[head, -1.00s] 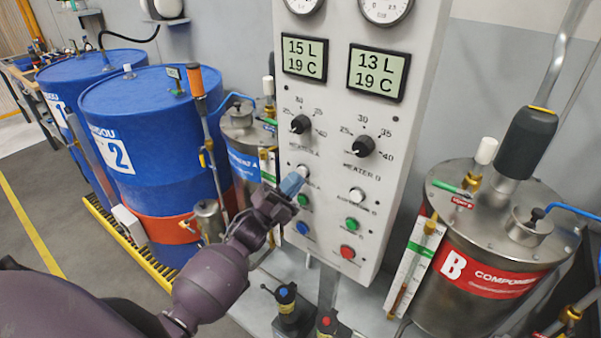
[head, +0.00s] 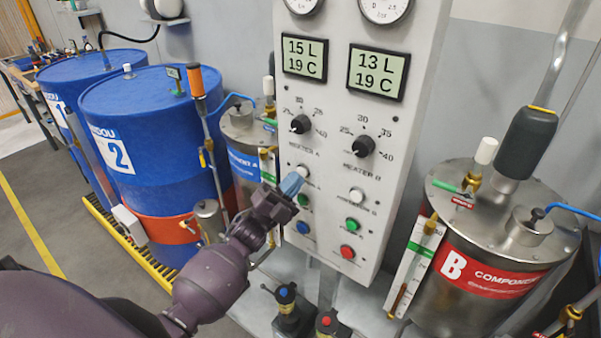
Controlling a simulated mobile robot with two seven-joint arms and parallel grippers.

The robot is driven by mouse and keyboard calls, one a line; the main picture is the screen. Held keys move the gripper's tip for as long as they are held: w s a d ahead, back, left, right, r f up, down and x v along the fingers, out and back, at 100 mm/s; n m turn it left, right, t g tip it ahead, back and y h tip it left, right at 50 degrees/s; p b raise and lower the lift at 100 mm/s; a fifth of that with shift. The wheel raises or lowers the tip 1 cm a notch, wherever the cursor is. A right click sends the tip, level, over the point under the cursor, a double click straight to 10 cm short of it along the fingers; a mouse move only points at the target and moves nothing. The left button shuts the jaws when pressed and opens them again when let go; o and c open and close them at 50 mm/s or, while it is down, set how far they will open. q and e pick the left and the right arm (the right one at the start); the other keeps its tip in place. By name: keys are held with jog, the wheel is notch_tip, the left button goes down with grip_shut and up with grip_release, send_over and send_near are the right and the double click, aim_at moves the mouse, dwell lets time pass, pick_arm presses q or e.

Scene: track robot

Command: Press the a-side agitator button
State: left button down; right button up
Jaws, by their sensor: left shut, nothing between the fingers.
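The a-side agitator button (head: 302,171) is a small white button in the left column of the control panel (head: 330,225), below the heater A knob (head: 300,124). My left gripper (head: 292,184) is shut and empty, with its blue-grey fingertips right at this button and covering its lower part. I cannot tell whether the tips touch it or whether it is pushed in. The matching white B-side button (head: 356,195) is at the right. My right gripper is not in view.
Below are green buttons (head: 351,225), a blue button (head: 303,227) and a red button (head: 347,252). Blue drums (head: 150,120) stand at the left, a steel component B tank (head: 400,330) at the right. Two black valves or joysticks (head: 287,310) stand under the panel.

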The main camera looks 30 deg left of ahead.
pick_arm(q)
jog(key=shift+w, duration=0.2)
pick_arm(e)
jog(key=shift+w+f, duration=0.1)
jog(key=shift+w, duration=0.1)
pick_arm(q)
jog(key=shift+w, duration=0.25)
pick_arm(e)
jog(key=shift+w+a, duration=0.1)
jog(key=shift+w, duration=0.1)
pick_arm(q)
jog(key=shift+s, duration=0.1)
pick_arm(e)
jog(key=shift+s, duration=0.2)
pick_arm(q)
jog(key=shift+s, duration=0.35)
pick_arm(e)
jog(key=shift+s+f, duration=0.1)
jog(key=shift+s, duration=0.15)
pick_arm(q)
jog(key=s+p, duration=0.1)
jog(key=s, duration=0.5)
jog(key=shift+a, duration=0.25)
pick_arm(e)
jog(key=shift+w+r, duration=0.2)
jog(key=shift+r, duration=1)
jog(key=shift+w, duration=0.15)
